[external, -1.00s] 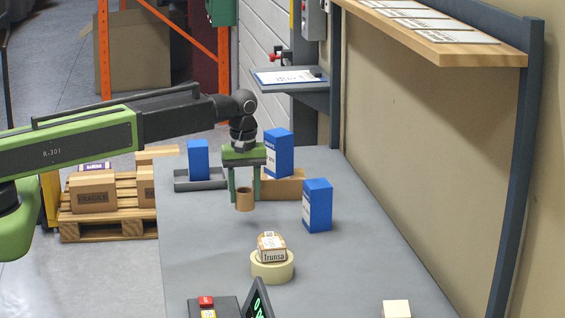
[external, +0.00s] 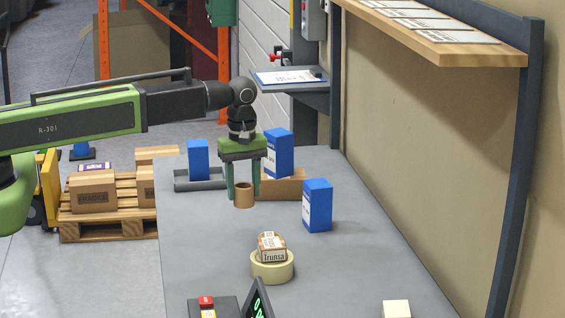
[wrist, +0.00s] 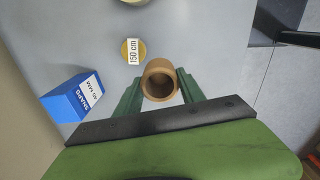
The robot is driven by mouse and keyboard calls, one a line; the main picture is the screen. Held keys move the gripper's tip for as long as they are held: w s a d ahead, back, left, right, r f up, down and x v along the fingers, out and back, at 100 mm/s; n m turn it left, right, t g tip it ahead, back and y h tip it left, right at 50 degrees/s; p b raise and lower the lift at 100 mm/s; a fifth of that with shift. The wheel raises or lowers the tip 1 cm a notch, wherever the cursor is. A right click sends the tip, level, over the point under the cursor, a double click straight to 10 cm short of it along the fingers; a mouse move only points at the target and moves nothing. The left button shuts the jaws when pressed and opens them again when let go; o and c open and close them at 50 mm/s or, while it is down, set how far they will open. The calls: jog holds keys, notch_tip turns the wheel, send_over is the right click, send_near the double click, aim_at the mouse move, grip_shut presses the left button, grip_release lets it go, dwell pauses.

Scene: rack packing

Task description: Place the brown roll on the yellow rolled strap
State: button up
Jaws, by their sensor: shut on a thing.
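My gripper (external: 243,190) is shut on the brown roll (external: 244,197) and holds it above the grey table. The roll also shows between the green fingers in the wrist view (wrist: 160,80), its open end facing the camera.
A blue box (external: 317,205) stands to the right, and other blue boxes (external: 278,152) (external: 198,160) stand behind. A control box (external: 206,305) is at the front. The middle right table is clear.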

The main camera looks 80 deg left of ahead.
jog(key=w+d+r+p, duration=0.2)
jog(key=d+r+p, duration=0.1)
jog(key=d, duration=1)
jog(key=w+a+f+b, duration=0.1)
jog(key=a+f+b, duration=0.1)
jog(key=a, duration=0.1)
jog(key=w+a+f+b, duration=0.1)
jog(key=a+f+b, duration=0.2)
jog(key=a, duration=0.1)
jog(key=w+a+f+b, duration=0.2)
jog(key=a, duration=0.2)
jog(key=shift+f, duration=0.15)
notch_tip(320, 180, down, 4)
jog(key=b, duration=0.4)
jog(key=shift+d+f+b, duration=0.1)
jog(key=shift+f+b, duration=0.05)
jog(key=shift+b, duration=0.25)
jog(key=shift+r, duration=0.25)
jog(key=o, duration=1.4)
jog(key=shift+f, duration=0.1)
jog(key=shift+c, duration=0.2)
